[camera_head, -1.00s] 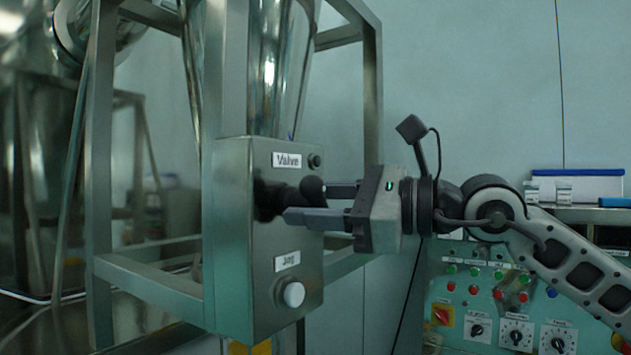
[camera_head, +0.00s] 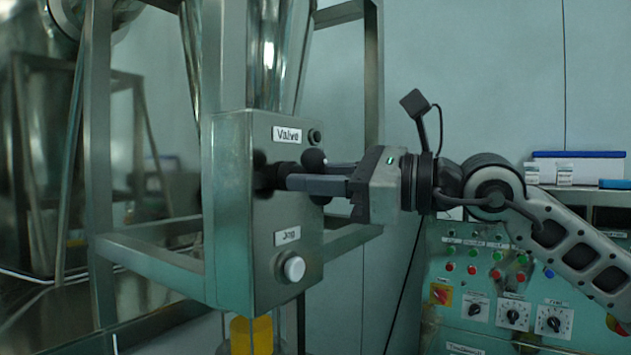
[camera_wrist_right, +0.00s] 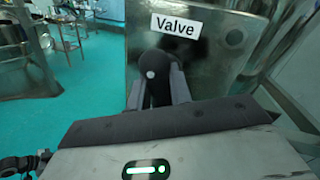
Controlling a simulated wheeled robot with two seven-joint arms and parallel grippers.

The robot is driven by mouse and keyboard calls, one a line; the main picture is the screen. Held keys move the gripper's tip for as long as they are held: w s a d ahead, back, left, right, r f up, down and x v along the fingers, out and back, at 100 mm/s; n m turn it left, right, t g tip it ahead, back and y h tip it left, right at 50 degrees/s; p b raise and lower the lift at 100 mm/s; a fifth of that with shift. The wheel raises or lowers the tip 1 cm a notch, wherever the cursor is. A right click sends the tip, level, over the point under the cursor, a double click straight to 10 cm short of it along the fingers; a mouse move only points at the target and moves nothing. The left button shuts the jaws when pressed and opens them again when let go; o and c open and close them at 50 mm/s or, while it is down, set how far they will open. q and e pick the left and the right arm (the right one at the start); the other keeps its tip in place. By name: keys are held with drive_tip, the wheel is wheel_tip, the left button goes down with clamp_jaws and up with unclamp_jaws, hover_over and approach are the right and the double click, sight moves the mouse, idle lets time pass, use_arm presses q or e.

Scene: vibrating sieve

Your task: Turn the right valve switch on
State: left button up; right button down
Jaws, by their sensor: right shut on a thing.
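The valve switch (camera_head: 314,161) is a black knob on the front of a steel control box (camera_head: 233,220), under a label reading "Valve" (camera_head: 287,134). My right gripper (camera_head: 303,182) comes in from the right, its fingers shut on the switch. In the right wrist view the black knob (camera_wrist_right: 158,82) sits between the two grey fingers, below the "Valve" label (camera_wrist_right: 176,25). The fingers hide part of the switch in the head view. My left gripper is not in view.
A white round button (camera_head: 292,268) under a "Jog" label is low on the same box. A steel frame (camera_head: 371,95) stands around the box. A green control panel (camera_head: 490,270) with several knobs and buttons is at the lower right, behind my arm.

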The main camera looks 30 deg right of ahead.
drive_tip(key=shift+m+b, duration=0.35)
drive_tip(key=shift+m, duration=0.45)
drive_tip(key=shift+m+t+b, duration=0.4)
drive_tip(key=shift+m+t, duration=0.1)
drive_tip(key=shift+m, duration=0.5)
drive_tip(key=m+b, duration=0.1)
drive_tip(key=m, duration=0.2)
drive_tip(key=shift+m+t, duration=0.4)
drive_tip(key=shift+m+t+h+b, duration=0.3)
drive_tip(key=shift+m+b, duration=0.4)
drive_tip(key=shift+m, duration=0.5)
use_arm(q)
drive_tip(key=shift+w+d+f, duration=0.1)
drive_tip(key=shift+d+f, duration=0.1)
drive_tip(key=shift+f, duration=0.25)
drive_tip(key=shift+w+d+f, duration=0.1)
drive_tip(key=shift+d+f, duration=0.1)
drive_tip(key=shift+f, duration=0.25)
use_arm(e)
drive_tip(key=shift+r+m, duration=0.1)
drive_tip(key=shift+m, duration=0.6)
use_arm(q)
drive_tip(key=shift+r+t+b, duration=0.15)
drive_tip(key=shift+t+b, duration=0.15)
use_arm(e)
drive_tip(key=shift+m, duration=0.3)
drive_tip(key=c, duration=1.3)
unclamp_jaws()
